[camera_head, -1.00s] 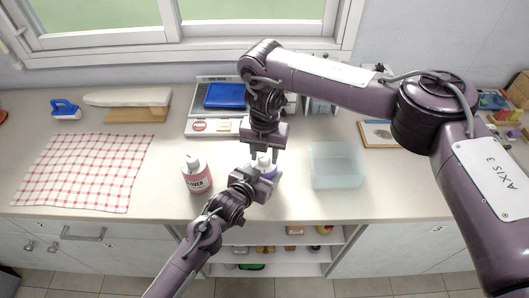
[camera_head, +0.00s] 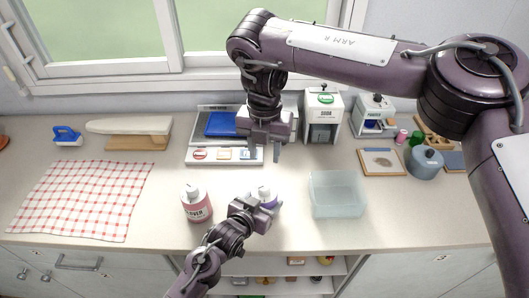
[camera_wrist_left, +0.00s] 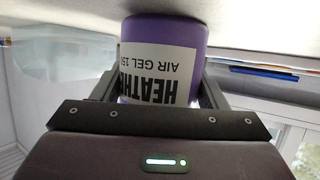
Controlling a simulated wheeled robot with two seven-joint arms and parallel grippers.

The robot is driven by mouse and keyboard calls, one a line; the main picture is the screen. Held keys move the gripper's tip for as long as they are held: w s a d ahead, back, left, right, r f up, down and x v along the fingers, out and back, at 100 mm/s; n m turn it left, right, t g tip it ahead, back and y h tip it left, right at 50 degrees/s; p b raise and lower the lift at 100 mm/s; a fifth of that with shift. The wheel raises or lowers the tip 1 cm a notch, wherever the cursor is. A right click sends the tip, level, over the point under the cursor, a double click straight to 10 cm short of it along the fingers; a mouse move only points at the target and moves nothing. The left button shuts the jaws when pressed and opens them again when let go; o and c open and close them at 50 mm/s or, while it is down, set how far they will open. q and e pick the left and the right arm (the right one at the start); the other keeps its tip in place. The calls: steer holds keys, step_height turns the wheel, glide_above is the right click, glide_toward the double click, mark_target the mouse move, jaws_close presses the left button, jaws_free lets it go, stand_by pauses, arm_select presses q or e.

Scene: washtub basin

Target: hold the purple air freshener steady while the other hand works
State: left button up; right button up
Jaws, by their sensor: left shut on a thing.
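The purple air freshener (camera_head: 266,192) stands upright on the counter, with a white top. My left gripper (camera_head: 262,203) is shut around its body from the front. In the left wrist view the purple tub (camera_wrist_left: 165,32) with its "HEATHER AIR GEL" label sits between the two fingers of my left gripper (camera_wrist_left: 160,88). My right gripper (camera_head: 264,153) hangs above and behind the air freshener, fingers pointing down, open and empty, apart from the white top.
A pink-labelled bottle (camera_head: 196,204) stands just left of the air freshener. A translucent basin (camera_head: 338,207) stands to its right. Behind are a tray with a blue pad (camera_head: 224,124) and a white dispenser (camera_head: 322,118). A checked cloth (camera_head: 85,198) lies at left.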

arm_select(q)
steer(key=o, duration=1.2)
steer(key=shift+s, duration=0.1)
